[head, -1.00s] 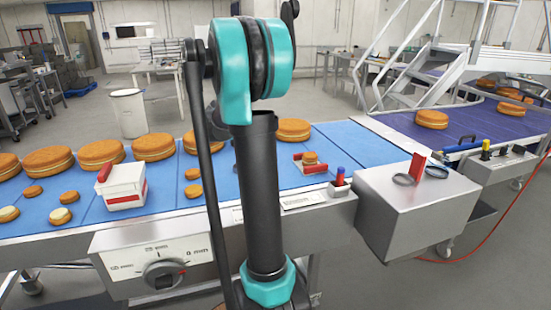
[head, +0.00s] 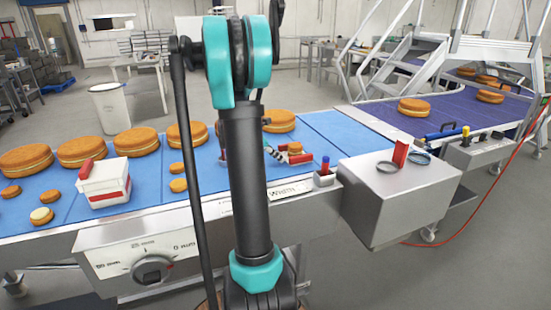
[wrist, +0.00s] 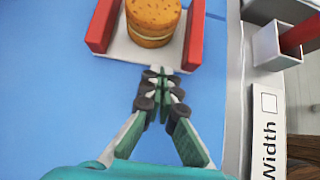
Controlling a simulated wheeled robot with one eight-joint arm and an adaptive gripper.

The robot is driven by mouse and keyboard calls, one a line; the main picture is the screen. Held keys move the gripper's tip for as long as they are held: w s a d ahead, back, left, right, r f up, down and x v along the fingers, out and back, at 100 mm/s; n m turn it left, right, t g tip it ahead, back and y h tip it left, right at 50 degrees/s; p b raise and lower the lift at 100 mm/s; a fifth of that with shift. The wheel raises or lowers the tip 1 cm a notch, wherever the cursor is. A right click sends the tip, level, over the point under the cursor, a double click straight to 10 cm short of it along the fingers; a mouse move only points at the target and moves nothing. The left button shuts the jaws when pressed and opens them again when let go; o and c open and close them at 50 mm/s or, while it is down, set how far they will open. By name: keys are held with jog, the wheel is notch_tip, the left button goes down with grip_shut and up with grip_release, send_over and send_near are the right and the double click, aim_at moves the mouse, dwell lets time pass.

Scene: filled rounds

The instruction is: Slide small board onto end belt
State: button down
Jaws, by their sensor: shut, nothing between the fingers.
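The small board (wrist: 122,49) is white with red side rails and carries a small round filled cake (wrist: 153,20). It lies on the blue belt, and its red rail shows in the head view (head: 300,159) right of my arm. My gripper (wrist: 161,70) is shut and empty, low over the belt, with its fingertips at the board's near edge; I cannot tell whether they touch it. In the head view the gripper (head: 270,149) shows partly behind my arm. The purple belt (head: 460,107) lies at the right, beyond the blue belt's end, with large cakes on it.
A steel box (head: 395,195) with a red piece and dark rings stands at the blue belt's right front. A small holder (head: 324,177) with red and blue items sits on the belt's near edge. A white box (head: 104,185) and several cakes occupy the left. Blue belt right of the board is clear.

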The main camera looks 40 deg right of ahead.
jog(key=s+d, duration=0.2)
jog(key=d, duration=0.8)
jog(key=s+d, duration=0.2)
jog(key=d, duration=0.8)
jog(key=s+d, duration=0.3)
jog(key=d, duration=0.6)
jog(key=shift+d, duration=0.4)
jog(key=shift+a, duration=0.1)
